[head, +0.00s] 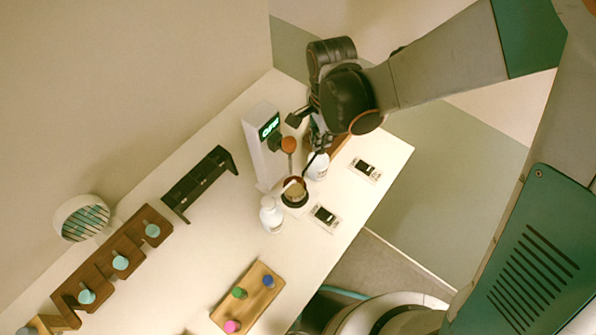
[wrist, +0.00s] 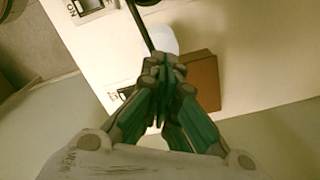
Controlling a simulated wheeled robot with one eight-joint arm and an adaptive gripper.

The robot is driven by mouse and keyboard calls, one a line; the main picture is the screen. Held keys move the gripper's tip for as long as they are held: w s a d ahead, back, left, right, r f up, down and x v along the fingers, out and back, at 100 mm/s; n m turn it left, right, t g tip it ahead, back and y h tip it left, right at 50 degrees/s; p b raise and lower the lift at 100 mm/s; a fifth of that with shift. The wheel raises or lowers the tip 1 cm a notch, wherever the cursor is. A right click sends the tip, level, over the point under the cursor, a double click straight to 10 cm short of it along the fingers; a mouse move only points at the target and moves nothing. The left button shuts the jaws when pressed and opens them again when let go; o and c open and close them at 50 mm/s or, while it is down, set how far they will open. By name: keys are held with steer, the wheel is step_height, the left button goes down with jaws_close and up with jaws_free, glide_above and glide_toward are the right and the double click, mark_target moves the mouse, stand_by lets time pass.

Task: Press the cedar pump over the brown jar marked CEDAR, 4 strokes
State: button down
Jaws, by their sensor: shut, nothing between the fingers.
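In the head view my gripper (head: 318,146) is shut and empty, pointing down directly over a white bottle (head: 318,168) whose top it hides. In the wrist view my fingertips (wrist: 164,62) are together, with the white bottle (wrist: 163,40) just behind them; contact cannot be told. A thin dark rod (wrist: 140,25) runs past the tips. A second white bottle (head: 271,216) stands nearer the front left. Between the two is a round, dark-rimmed jar (head: 294,196) with tan contents. No CEDAR label is readable, so I cannot tell which bottle is the cedar pump.
A white column (head: 258,140) with a green-lit display stands behind the jar, near an orange knob (head: 289,145). A brown block (wrist: 200,82) is beside my fingers. Two switch plates (head: 366,168) (head: 324,217) lie near the front edge. A peg board (head: 252,300) lies left; open table lies between.

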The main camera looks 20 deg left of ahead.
steer(key=shift+r, duration=0.15)
steer(key=shift+s+r+p, duration=0.1)
steer(key=shift+r+p, duration=0.8)
steer(key=shift+r, duration=0.65)
steer(key=shift+f, duration=0.25)
steer(key=shift+f+b, duration=1.45)
steer(key=shift+b, duration=0.15)
steer(key=shift+r, duration=0.15)
steer(key=shift+r+p, duration=1)
steer(key=shift+r, duration=0.55)
